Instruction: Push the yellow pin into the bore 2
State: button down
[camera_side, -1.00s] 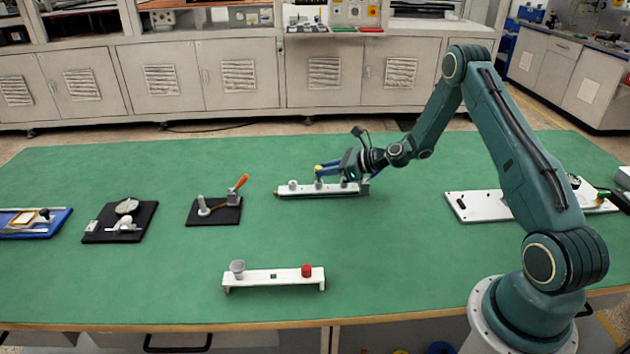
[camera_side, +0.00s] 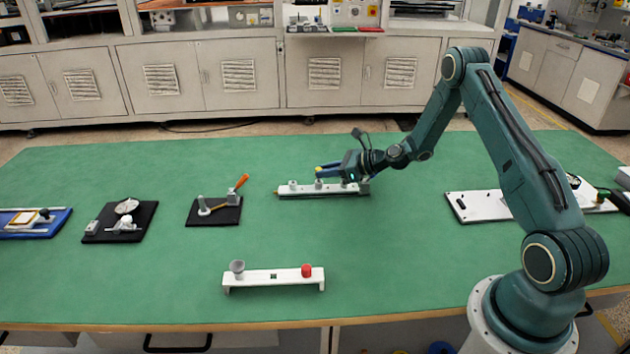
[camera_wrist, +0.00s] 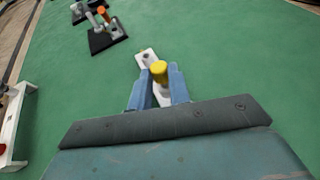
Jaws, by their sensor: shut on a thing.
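The yellow pin (camera_wrist: 159,71) is between the two blue fingers of my gripper (camera_wrist: 158,84) in the wrist view, and the fingers are shut on it. In the side view my gripper (camera_side: 325,170) is low over the white bar with bores (camera_side: 335,193), and a bit of yellow shows at its fingertips. The bar's far end also shows beyond the pin in the wrist view (camera_wrist: 146,57). Several grey raised collars stand along the bar. The pin's lower end is hidden, so I cannot tell whether it is in a bore or above it.
A white rack (camera_side: 255,279) with a grey cup and a red piece stands at the front. Black fixture plates (camera_side: 228,214) (camera_side: 103,234) and a blue tray (camera_side: 60,226) lie to the left. A white plate (camera_side: 480,212) lies to the right. Green mat around the bar is clear.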

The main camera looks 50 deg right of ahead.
jog(key=shift+f, duration=0.25)
jog(key=c, duration=1.2)
grip_release()
jog(key=shift+f, duration=0.1)
jog(key=shift+c, duration=0.2)
jog(key=shift+s, duration=0.15)
jog(key=v, duration=1.3)
jog(key=shift+s+d+r, duration=0.2)
jog(key=shift+r, duration=0.05)
